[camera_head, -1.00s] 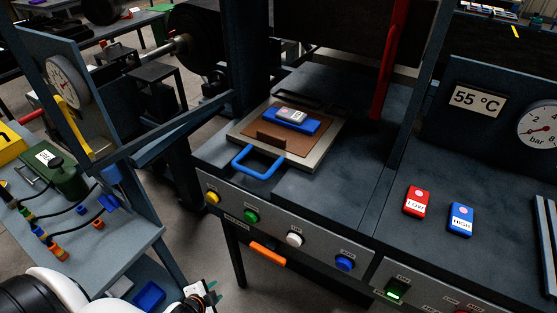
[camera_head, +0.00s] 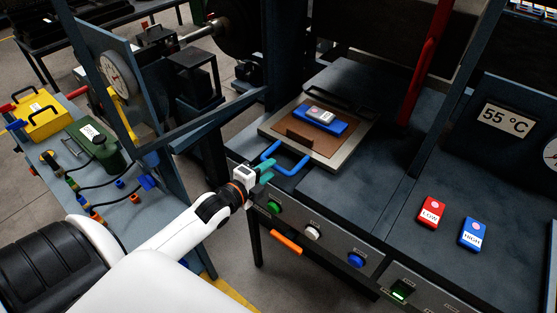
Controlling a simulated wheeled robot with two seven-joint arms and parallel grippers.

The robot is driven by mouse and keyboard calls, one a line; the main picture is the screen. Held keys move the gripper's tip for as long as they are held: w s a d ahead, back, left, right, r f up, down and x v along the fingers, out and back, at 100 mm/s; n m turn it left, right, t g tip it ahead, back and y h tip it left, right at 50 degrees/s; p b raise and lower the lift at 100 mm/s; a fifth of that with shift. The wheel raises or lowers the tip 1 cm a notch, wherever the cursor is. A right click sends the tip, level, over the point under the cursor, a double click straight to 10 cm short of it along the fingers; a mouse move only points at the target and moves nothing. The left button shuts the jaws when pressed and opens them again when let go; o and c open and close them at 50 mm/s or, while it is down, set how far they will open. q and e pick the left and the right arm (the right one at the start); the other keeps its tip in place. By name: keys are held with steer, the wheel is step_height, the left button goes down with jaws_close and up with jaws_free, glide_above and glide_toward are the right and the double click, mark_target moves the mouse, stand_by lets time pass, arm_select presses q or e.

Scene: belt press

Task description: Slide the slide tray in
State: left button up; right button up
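The slide tray (camera_head: 350,148) is a pale frame with a brown plate, lying on the dark press bed. A blue block with a small grey piece (camera_head: 320,118) sits on it. The tray's blue loop handle (camera_head: 291,171) sticks out at its front left, over the bed's front edge. My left gripper (camera_head: 267,171) is just left of the handle, its two teal fingertips apart and pointing at it. Nothing shows between the fingers, and I cannot tell whether they touch the handle. My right gripper is out of view.
Below the handle, the front panel has a green button (camera_head: 274,207), a white button (camera_head: 312,232), a blue button (camera_head: 356,260) and an orange handle (camera_head: 287,243). A red LOW block (camera_head: 431,211) and a blue HIGH block (camera_head: 473,234) lie right. A red lever (camera_head: 428,65) stands behind.

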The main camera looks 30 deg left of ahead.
arm_select(q)
steer(key=x, duration=0.5)
steer(key=shift+w+d+f+p, duration=0.1)
steer(key=shift+w+p, duration=0.1)
steer(key=shift+p, duration=0.1)
jaws_close()
